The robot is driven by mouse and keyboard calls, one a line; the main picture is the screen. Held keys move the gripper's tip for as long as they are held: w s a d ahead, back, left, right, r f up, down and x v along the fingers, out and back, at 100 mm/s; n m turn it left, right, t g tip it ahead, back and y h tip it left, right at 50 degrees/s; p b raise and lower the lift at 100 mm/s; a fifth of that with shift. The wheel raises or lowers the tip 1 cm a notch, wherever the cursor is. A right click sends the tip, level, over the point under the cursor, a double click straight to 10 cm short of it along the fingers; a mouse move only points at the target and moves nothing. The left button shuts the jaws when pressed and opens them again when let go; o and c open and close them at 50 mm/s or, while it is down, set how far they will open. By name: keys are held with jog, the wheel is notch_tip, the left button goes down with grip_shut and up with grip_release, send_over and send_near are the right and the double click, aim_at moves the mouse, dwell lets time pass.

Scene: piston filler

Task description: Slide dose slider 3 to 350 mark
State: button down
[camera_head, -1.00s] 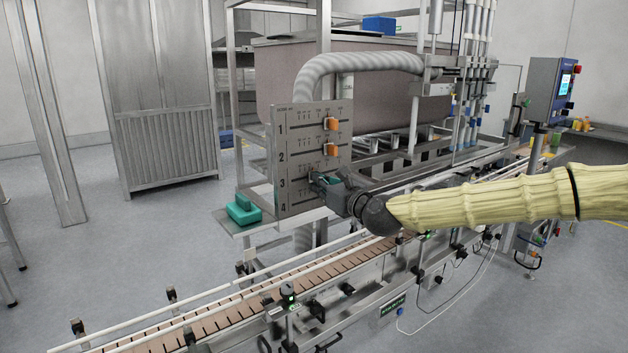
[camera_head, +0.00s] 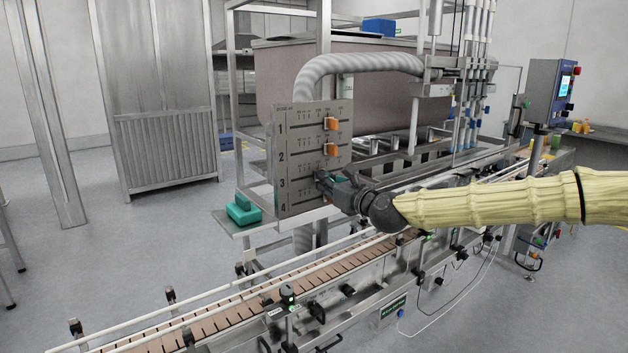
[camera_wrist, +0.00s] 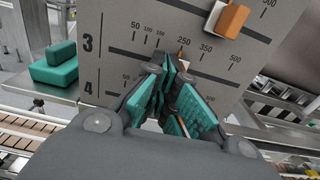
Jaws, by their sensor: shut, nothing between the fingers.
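The grey dose panel (camera_head: 300,120) has numbered slots, with the numerals 3 and 4 readable in the wrist view (camera_wrist: 112,25). My gripper (camera_wrist: 173,68) is shut and empty, with its teal-padded fingertips at the panel around row 3. It also shows in the head view (camera_head: 324,181), at the lower right of the panel. The 350 label (camera_wrist: 207,51) is to the right of the fingertips. Whether the fingers touch the slider is unclear.
Orange sliders stand out on row 1 (camera_head: 331,124) and row 2 (camera_head: 331,149), above my gripper. An orange piece (camera_wrist: 181,125) shows low behind the fingers, likely on row 4. A teal block (camera_head: 243,209) sits left of the panel. A conveyor (camera_head: 230,318) runs below.

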jog(key=shift+w+d+b, duration=0.7)
jog(key=shift+w+d, duration=0.1)
jog(key=shift+d, duration=0.35)
dwell(0.4)
jog(key=shift+s+a, duration=0.45)
jog(key=shift+a, duration=0.2)
jog(key=b+v, duration=0.2)
jog(key=v, duration=0.6)
dwell(0.5)
